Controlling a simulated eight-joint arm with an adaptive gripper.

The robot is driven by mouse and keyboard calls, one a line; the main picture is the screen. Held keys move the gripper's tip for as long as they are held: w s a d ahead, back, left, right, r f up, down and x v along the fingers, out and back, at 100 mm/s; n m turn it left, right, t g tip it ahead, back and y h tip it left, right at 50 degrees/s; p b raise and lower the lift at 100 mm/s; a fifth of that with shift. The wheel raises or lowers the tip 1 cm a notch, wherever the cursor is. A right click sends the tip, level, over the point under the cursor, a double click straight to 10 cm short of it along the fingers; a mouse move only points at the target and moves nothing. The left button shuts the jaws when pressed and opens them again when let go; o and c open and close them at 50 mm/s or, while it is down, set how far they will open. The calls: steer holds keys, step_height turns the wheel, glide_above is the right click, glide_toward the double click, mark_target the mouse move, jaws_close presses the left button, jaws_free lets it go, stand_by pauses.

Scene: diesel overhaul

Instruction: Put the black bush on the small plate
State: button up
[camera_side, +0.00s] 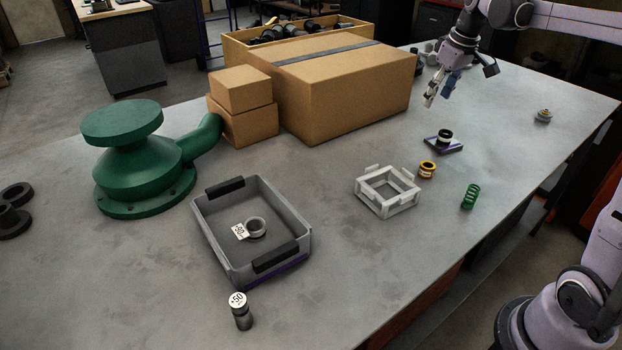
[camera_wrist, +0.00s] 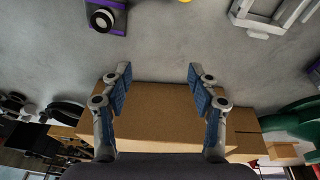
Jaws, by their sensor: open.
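The black bush (camera_side: 445,136) stands on the small plate (camera_side: 458,149), a dark square with a purple edge, at the right of the table. In the wrist view the black bush (camera_wrist: 103,20) also shows on the small plate (camera_wrist: 119,5) at the upper left. My gripper (camera_side: 437,95) is open and empty, above and behind the bush in the side view, apart from it. In the wrist view its two fingers (camera_wrist: 159,74) are spread wide with nothing between them.
A yellow ring (camera_side: 427,170), a green spring (camera_side: 470,196) and a white frame (camera_side: 388,191) lie near the plate. A large cardboard box (camera_side: 345,95) stands left of my gripper. A grey tray (camera_side: 300,228) holds a labelled ring. A green pump-like part (camera_side: 140,165) stands far left.

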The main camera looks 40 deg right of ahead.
steer(key=s+a+f+t, duration=0.1)
steer(key=s+a, duration=0.3)
steer(key=a, duration=0.4)
steer(key=s+a+t, duration=0.1)
steer(key=s+a, duration=0.2)
steer(key=a, duration=0.4)
steer(key=s+a+f+t, duration=0.2)
steer(key=s+a+f, duration=0.5)
steer(key=s+a, duration=0.1)
steer(key=shift+s+a+t+y, duration=0.3)
steer(key=shift+a+y, duration=0.05)
steer(key=shift+y, duration=0.05)
